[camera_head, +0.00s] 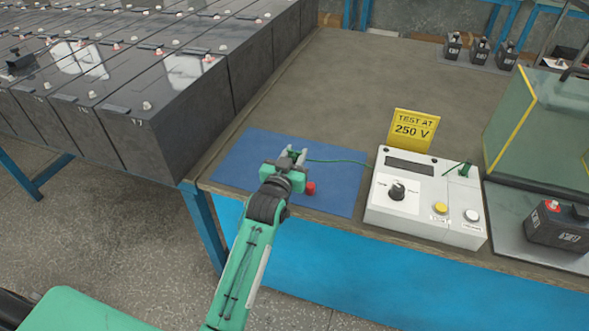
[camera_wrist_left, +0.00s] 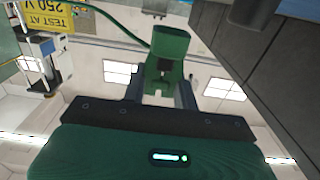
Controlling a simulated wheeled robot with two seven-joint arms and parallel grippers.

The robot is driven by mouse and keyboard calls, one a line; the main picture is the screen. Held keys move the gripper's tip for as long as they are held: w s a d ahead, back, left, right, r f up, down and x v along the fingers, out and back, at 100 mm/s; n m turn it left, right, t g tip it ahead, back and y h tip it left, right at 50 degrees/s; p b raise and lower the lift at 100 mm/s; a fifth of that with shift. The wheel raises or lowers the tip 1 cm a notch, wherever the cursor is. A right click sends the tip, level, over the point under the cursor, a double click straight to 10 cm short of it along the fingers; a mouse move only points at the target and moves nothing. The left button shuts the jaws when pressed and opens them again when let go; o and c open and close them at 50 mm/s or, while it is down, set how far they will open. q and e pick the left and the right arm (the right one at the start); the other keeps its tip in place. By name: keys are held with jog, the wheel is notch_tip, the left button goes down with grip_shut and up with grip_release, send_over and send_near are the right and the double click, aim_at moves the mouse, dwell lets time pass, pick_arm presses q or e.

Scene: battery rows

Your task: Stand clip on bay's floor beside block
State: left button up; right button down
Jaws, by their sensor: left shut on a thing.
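My left gripper (camera_head: 291,156) is over the blue mat (camera_head: 245,152) on the bench. In the left wrist view it is shut on a green clip (camera_wrist_left: 168,48), which sits between its two fingers with a green lead running off it. In the head view the gripper mostly hides the clip; the green lead (camera_head: 340,161) runs right to the white tester. The block, a black battery block (camera_head: 560,228) with a red terminal, stands at the right on the grey floor of the bay (camera_head: 505,215). A clear, yellow-edged cover (camera_head: 540,115) stands behind it. My right gripper is not in view.
The white tester (camera_head: 400,208) with a yellow "TEST AT 250 V" sign (camera_head: 413,130) stands between mat and bay. A small red object (camera_head: 310,188) is beside my gripper. Large dark battery rows (camera_head: 170,100) border the left. The bench (camera_head: 370,75) behind the mat is clear.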

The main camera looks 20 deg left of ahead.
pick_arm(q)
jog(key=shift+f, duration=2.35)
jog(key=shift+f+b, duration=0.1)
jog(key=shift+b, duration=0.2)
jog(key=o, duration=1)
jog(key=shift+o, duration=0.2)
